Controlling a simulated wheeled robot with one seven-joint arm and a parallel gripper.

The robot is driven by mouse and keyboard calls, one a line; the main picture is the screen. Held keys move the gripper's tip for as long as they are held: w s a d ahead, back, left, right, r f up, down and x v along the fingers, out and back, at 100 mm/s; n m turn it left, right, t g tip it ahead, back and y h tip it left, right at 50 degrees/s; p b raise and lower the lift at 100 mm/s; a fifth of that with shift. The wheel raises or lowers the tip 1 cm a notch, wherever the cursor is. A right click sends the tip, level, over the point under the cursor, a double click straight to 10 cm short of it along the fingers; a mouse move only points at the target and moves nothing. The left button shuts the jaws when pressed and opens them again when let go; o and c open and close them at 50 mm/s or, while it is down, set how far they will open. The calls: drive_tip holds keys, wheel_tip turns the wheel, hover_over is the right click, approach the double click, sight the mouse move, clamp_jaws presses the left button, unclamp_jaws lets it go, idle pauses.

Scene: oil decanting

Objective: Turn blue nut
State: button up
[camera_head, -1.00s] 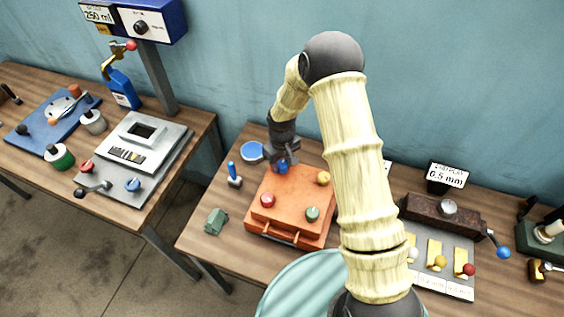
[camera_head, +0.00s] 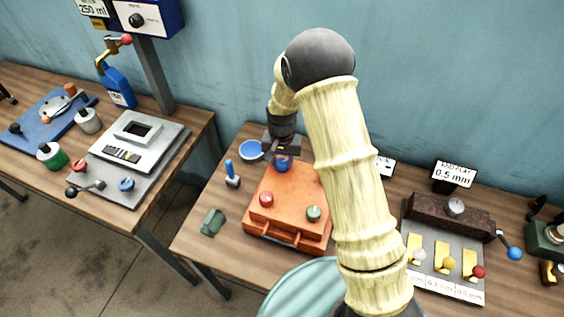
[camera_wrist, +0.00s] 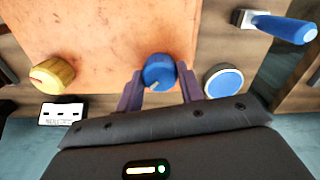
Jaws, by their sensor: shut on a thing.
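The blue nut (camera_head: 283,165) is a round blue knob at the back edge of the orange box (camera_head: 262,226), which stands on the right-hand table. In the wrist view the blue nut (camera_wrist: 158,72) shows a pale mark on its front and sits between the two purple fingers. My gripper (camera_wrist: 158,88) is shut on it from both sides. In the head view my gripper (camera_head: 283,156) is above the nut and hides part of it.
A blue round-topped item (camera_head: 251,150) and a blue-handled tool (camera_head: 231,173) lie left of the box. A small green block (camera_head: 212,222) lies at the front left. A display fixture (camera_head: 440,217) stands at the right.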

drive_tip(key=m, duration=0.3)
drive_tip(key=shift+m, duration=0.4)
drive_tip(key=m, duration=0.3)
drive_tip(key=shift+m, duration=0.3)
drive_tip(key=m+p, duration=0.1)
drive_tip(key=m, duration=0.3)
drive_tip(key=shift+r+m, duration=0.1)
drive_tip(key=shift+m, duration=0.2)
drive_tip(key=shift+m+p, duration=0.7)
drive_tip(key=shift+m, duration=0.9)
drive_tip(key=o, duration=1)
